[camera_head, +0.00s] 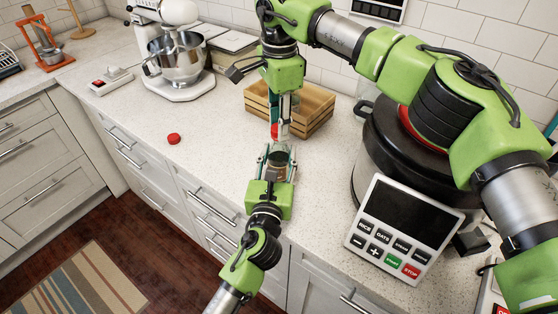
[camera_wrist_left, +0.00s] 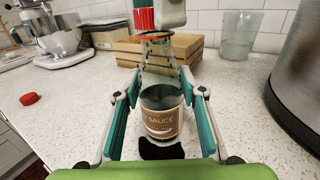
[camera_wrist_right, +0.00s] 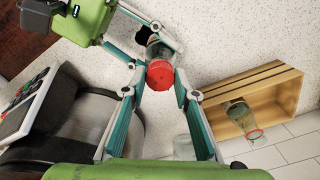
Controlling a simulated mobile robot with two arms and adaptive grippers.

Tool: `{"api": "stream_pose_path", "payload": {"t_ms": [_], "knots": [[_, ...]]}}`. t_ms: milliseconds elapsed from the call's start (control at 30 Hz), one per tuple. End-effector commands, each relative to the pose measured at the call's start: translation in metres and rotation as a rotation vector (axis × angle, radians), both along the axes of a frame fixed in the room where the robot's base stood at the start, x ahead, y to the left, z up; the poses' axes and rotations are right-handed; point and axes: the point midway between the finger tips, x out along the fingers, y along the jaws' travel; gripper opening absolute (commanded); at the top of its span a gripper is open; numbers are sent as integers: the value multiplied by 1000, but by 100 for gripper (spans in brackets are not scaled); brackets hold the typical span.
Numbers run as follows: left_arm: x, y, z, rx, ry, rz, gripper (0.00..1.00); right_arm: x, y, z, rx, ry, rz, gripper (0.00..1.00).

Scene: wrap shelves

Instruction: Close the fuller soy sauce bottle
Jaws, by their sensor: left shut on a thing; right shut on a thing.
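The soy sauce bottle (camera_wrist_left: 161,121) stands upright on the counter, clear above with dark sauce behind its tan label. My left gripper (camera_head: 278,160) is shut around its body; it also shows in the left wrist view. My right gripper (camera_wrist_right: 158,90) comes from above and is shut on a red cap (camera_wrist_right: 160,74) at the bottle's mouth. The held cap also shows in the left wrist view (camera_wrist_left: 144,18). I cannot tell whether it is seated. Another red cap (camera_head: 174,139) lies loose on the counter to the left. A second bottle (camera_wrist_right: 241,116) is in the wooden crate.
The wooden crate (camera_head: 309,120) stands behind the held bottle. A large cooker (camera_head: 375,165) with a button panel is on the right, close to my right arm. A stand mixer (camera_head: 178,62) is at the back left. The counter left of the bottle is mostly clear.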

Motion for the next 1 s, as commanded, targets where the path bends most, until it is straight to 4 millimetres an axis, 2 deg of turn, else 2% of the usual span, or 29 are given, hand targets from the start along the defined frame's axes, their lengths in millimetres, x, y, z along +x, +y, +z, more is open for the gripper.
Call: {"api": "stream_pose_path", "payload": {"t_ms": [1000], "knots": [[0, 0, 0, 0, 0, 0, 0, -1, 1, -1, 1, 5, -1848, 2]]}}
